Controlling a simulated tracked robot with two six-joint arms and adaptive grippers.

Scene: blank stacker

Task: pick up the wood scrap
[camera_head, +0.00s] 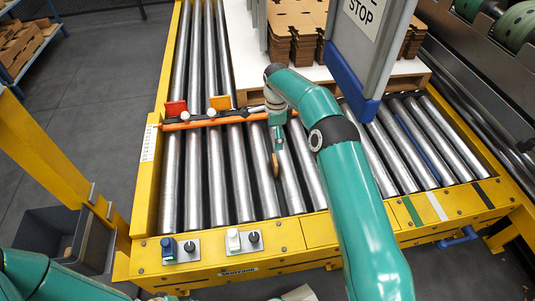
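A small tan piece, which looks like the wood scrap (275,166), shows at the rollers near the middle of the conveyor. My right arm reaches in from the lower right and bends down over the rollers. Its gripper (278,150) points down right at the tan piece; its fingers are too small and hidden to tell whether they are open or shut, or whether they touch the piece. Part of my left arm shows in the lower left corner, but its gripper is out of view.
Stacked brown blanks (296,35) sit on a pallet behind a grey STOP panel (362,45). The yellow frame (295,238) carries switches. A grey bin (93,245) stands lower left.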

